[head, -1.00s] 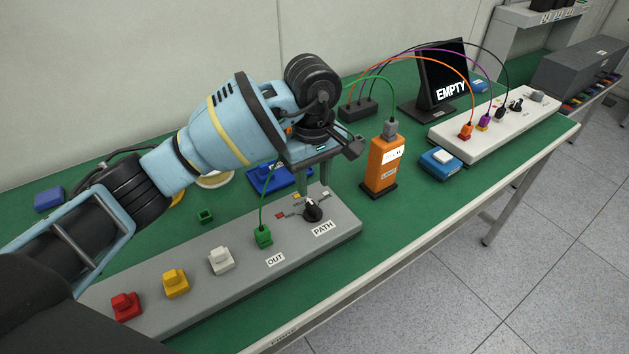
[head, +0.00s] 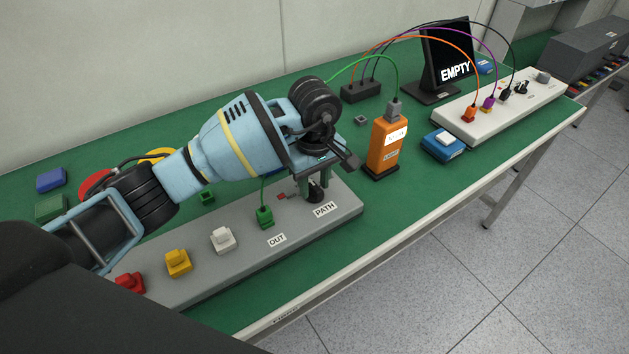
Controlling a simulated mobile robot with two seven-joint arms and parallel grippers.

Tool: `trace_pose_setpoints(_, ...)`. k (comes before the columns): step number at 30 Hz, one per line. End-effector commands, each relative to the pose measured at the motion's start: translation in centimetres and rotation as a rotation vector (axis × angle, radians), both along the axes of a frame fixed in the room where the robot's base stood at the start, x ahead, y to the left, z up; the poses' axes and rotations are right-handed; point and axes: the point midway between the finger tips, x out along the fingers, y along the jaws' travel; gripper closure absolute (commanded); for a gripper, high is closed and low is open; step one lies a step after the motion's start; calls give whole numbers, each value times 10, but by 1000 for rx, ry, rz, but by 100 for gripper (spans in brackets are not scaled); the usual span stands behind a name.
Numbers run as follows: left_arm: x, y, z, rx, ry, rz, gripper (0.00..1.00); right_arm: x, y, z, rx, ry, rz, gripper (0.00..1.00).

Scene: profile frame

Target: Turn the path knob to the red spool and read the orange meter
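The black path knob (head: 315,196) stands on the grey panel (head: 345,212) behind the PATH label. My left gripper (head: 313,184) points down at it, its fingers at the knob's top; whether they grip it is unclear. The fingers partly hide the knob's pointer and colour marks; a small red mark (head: 281,196) shows to its left. The orange meter (head: 384,148) stands upright right of the panel, a green cable in its top; its small display is too small to read. A red round thing (head: 97,183), perhaps the red spool, is partly hidden behind my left arm. My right gripper is not in view.
Red, yellow (head: 178,263), white and green plugs or buttons line the panel. A screen (head: 446,62) reads EMPTY. A blue box (head: 443,145) and a white panel (head: 500,102) with cables stand right. Green table is clear in front of the meter.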

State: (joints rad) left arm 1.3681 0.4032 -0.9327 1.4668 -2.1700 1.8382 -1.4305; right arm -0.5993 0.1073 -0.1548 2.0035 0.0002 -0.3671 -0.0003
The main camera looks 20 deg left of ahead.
Motion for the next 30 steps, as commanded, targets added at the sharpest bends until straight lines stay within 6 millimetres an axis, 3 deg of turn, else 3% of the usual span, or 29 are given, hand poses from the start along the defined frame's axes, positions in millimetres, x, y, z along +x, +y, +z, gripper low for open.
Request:
trace_pose_setpoints(9,0,0,-2,-1,-1,0,66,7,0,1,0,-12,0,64)
trace_pose_setpoints(17,0,0,-2,-1,-1,0,100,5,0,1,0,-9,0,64)
trace_pose_setpoints(30,1,1,-1,0,-2,65,100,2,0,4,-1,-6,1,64)
